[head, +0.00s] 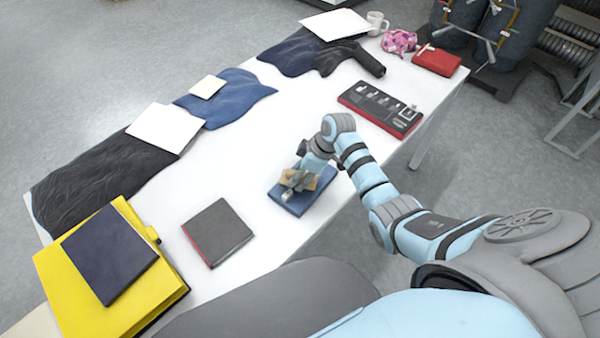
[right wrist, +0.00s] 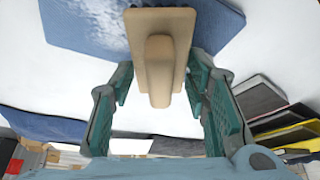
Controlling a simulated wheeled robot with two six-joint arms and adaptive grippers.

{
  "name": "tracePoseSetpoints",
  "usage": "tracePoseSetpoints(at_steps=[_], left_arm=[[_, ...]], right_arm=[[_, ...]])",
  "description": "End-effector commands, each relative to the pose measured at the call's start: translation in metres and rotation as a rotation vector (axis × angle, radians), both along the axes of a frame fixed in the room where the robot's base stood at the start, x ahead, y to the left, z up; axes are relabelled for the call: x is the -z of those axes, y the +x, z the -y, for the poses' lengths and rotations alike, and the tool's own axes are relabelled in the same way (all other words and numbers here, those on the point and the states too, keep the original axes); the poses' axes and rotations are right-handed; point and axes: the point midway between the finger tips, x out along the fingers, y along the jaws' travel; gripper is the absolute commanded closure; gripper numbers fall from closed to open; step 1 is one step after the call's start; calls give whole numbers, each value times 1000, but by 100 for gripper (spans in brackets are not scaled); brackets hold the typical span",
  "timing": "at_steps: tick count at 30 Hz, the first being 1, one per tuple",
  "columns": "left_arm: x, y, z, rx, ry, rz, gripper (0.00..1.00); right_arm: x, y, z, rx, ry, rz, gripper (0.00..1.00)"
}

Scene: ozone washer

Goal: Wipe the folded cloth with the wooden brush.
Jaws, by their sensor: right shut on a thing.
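The folded cloth (head: 324,181) is a blue denim-like pad lying flat near the table's front edge. It also shows in the right wrist view (right wrist: 75,28), with a whitish patch beside the brush. The wooden brush (right wrist: 159,40) is tan, with a flat back and a raised grip. My right gripper (head: 297,182) is shut on the brush's grip and holds it over the cloth. The bristles are hidden, so I cannot tell whether they touch the cloth. My left gripper is not in view.
A dark book (head: 218,232) lies left of the cloth, and a yellow case (head: 70,283) with a navy book (head: 110,252) farther left. A black-and-red tool tray (head: 381,108) lies to the right. Garments (head: 230,97) line the far edge. The white table's middle is clear.

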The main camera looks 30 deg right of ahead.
Motion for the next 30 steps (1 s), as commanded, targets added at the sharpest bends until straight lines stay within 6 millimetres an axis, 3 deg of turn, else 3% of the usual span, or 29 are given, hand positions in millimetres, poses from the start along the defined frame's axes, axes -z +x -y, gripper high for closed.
tracePoseSetpoints(at_steps=[22, 30], left_arm=[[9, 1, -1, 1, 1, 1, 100], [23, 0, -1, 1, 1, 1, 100]], right_arm=[[14, 0, 0, 0, 0, 1, 80], [16, 11, 24, 1, -1, 1, 80]])
